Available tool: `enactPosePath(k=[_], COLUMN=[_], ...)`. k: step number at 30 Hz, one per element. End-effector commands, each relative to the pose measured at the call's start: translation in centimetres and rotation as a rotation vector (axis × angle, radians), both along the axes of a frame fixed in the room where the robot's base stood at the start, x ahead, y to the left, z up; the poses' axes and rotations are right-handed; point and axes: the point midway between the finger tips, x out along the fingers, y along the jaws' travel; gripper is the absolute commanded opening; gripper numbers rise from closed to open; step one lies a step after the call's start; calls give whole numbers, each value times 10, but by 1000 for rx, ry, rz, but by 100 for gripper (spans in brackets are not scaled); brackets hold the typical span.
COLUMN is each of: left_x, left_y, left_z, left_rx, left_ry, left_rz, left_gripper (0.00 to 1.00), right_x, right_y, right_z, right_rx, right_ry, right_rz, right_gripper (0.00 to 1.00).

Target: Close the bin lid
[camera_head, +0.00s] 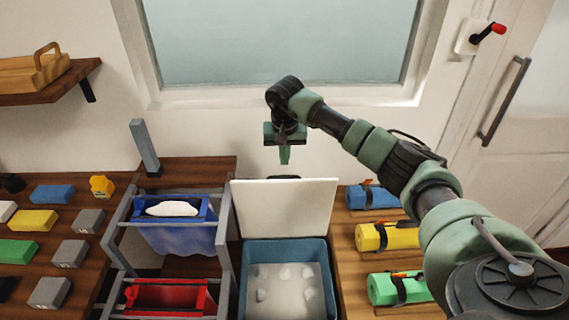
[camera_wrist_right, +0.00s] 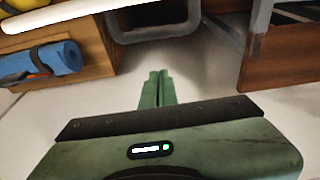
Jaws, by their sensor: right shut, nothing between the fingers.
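The bin (camera_head: 248,290) is a blue-grey box in the lower middle of the head view, with white lumps on a pale surface inside. Its white lid (camera_head: 284,207) stands open, raised at the bin's back edge. My right gripper (camera_head: 285,158) points down above and behind the raised lid, apart from it. It is shut and empty; in the right wrist view its green fingers (camera_wrist_right: 157,88) are together. There the lid shows as a pale edge (camera_wrist_right: 60,28) at the upper left. My left gripper is not in view.
A grey rack (camera_head: 226,240) with blue and red holders stands left of the bin. Rolls, blue (camera_head: 372,197), yellow (camera_head: 398,236) and green (camera_head: 410,289), lie on the wooden counter to the right. The wall and window (camera_head: 280,40) are behind my gripper.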

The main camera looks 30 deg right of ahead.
Motion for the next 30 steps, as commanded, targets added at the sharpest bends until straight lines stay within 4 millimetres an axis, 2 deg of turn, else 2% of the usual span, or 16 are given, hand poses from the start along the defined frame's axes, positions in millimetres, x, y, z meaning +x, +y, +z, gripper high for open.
enactPosePath(k=[2,9,12,30], left_x=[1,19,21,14], left_y=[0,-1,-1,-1], left_z=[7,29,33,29], left_rx=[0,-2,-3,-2], left_ry=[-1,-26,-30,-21], left_rz=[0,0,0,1], left_gripper=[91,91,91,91], right_x=[2,-22,-28,-32], right_y=[-1,13,17,16], right_z=[-13,-9,-9,-11], right_rx=[1,0,0,-9], right_ry=[4,1,0,-15], right_rz=[0,4,2,1], right_gripper=[0,0,0,0])
